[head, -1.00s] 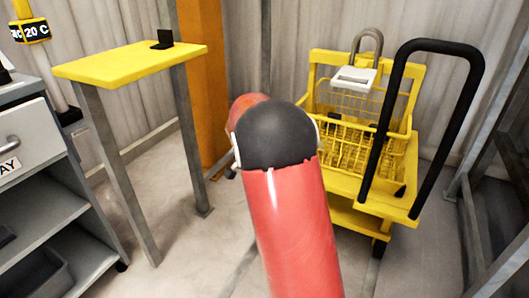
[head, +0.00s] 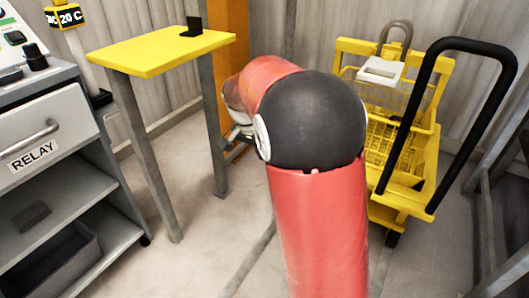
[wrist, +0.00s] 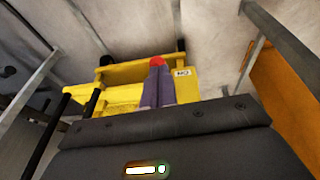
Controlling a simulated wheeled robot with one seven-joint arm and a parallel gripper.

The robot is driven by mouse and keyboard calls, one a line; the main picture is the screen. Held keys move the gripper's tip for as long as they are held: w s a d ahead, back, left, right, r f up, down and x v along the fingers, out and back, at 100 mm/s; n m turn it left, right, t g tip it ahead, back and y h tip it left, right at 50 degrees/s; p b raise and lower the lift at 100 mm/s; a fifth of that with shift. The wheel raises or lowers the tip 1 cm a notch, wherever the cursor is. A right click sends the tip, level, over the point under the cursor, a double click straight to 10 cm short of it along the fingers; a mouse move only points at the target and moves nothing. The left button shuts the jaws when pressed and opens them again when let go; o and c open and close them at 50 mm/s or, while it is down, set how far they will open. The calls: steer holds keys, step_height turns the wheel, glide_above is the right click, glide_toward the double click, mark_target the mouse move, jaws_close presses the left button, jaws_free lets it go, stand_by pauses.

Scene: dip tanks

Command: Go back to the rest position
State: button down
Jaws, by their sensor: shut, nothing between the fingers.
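My gripper shows in the wrist view as two dark fingers (wrist: 157,84) side by side, with red at the tips. They are closed together with nothing held between them. Beyond them, apart from the fingers, is yellow framework with a small white label. In the head view my red arm with its black joint fills the middle and bends away to the left. My gripper (head: 238,140) is only partly visible there, low beside the orange post, and its fingers cannot be made out clearly.
A yellow trolley (head: 412,200) with a wire basket (head: 390,140) and black handle stands right of my arm. A yellow-topped stand (head: 150,52) is at the left, with a grey RELAY cabinet (head: 50,140) nearer. Open floor (head: 215,225) lies between stand and arm.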

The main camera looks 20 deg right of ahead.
steer(key=s+a+r+n+t+y+p, duration=0.1)
steer(key=s+a+r+n+p, duration=0.1)
steer(key=s, duration=0.6)
steer(key=s+a+r+n+t+y+p, duration=0.1)
steer(key=s+a+r+n+t+p, duration=0.1)
steer(key=s+r+n, duration=0.3)
steer(key=s+a+r+n+t+y+p, duration=0.1)
steer(key=s+r, duration=0.5)
steer(key=s, duration=0.7)
steer(key=a+n+p, duration=0.1)
steer(key=n+p, duration=0.1)
steer(key=shift+r+n+t+p, duration=0.3)
steer(key=shift+r+p, duration=0.1)
steer(key=shift+a, duration=0.1)
